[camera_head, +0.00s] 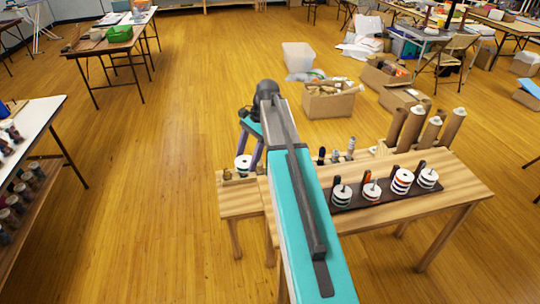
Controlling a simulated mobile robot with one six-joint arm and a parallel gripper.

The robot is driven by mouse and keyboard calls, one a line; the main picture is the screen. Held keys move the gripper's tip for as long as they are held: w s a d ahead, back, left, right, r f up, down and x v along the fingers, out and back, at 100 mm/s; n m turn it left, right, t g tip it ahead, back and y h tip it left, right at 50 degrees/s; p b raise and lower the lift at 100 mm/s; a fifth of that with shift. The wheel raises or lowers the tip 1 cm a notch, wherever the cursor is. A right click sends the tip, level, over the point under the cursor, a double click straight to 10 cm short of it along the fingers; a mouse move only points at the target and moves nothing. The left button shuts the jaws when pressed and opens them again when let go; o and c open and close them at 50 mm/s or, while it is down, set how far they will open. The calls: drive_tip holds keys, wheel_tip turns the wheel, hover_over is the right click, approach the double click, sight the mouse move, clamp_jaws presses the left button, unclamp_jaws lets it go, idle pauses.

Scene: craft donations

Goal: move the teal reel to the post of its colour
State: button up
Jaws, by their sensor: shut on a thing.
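My gripper (248,154) is small in view beyond my arm's far joint, over the small wooden side table (243,204). It is shut on a white-topped reel (243,161); the reel's colour and its height over the table are hard to read. On the larger wooden table, a dark board (386,192) carries a row of posts with white reels on them. The left reel (342,196) and the right reel (428,179) have dark or teal-looking edges.
Cardboard tubes (432,131) stand at the back of the larger table, with small bottles (349,148) to their left. My arm hides part of this table's left end. Cardboard boxes (330,101) lie on the floor behind. The floor on the left is mostly open.

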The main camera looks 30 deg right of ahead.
drive_tip(key=a+r+n+g+h, duration=0.1)
drive_tip(key=a+n, duration=0.5)
drive_tip(key=a, duration=1)
drive_tip(key=shift+w+a+r+g, duration=0.2)
drive_tip(key=shift+a+r+g, duration=0.15)
drive_tip(key=shift+g, duration=0.25)
